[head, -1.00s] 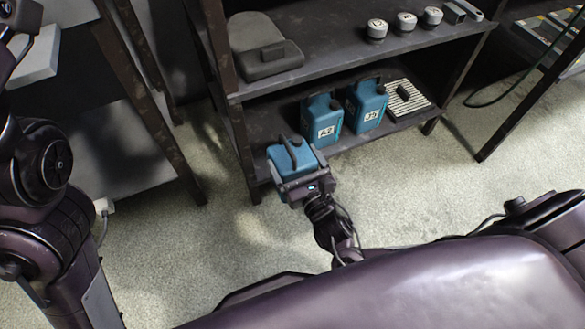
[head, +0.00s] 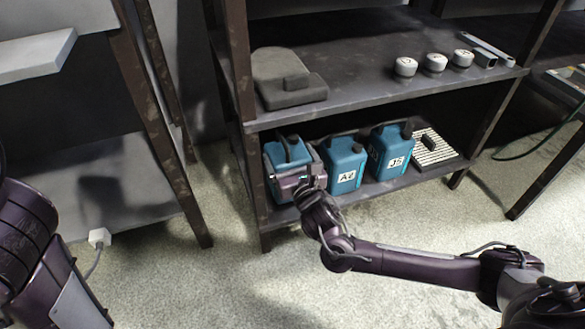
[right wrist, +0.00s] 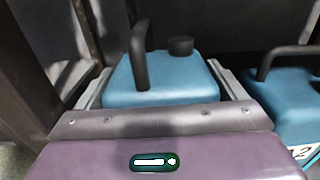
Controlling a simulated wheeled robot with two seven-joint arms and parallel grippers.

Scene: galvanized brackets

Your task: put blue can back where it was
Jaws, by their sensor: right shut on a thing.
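The blue can (head: 281,158) with a dark handle is in my right gripper (head: 290,172), at the left end of the lower shelf (head: 285,214). The can looks upright. In the right wrist view the can (right wrist: 165,78) sits between the two grey fingers (right wrist: 163,88), its handle and dark cap on top. I cannot tell whether its base touches the shelf. Two more blue cans stand to its right: one with a white label that looks like A2 (head: 344,160), one labelled J5 (head: 390,150). My left gripper is out of view.
A striped pad (head: 434,147) lies right of the cans. The upper shelf (head: 350,95) above holds a dark grey case (head: 288,82) and several white round knobs (head: 435,63). A dark post (head: 243,130) stands close left of the held can.

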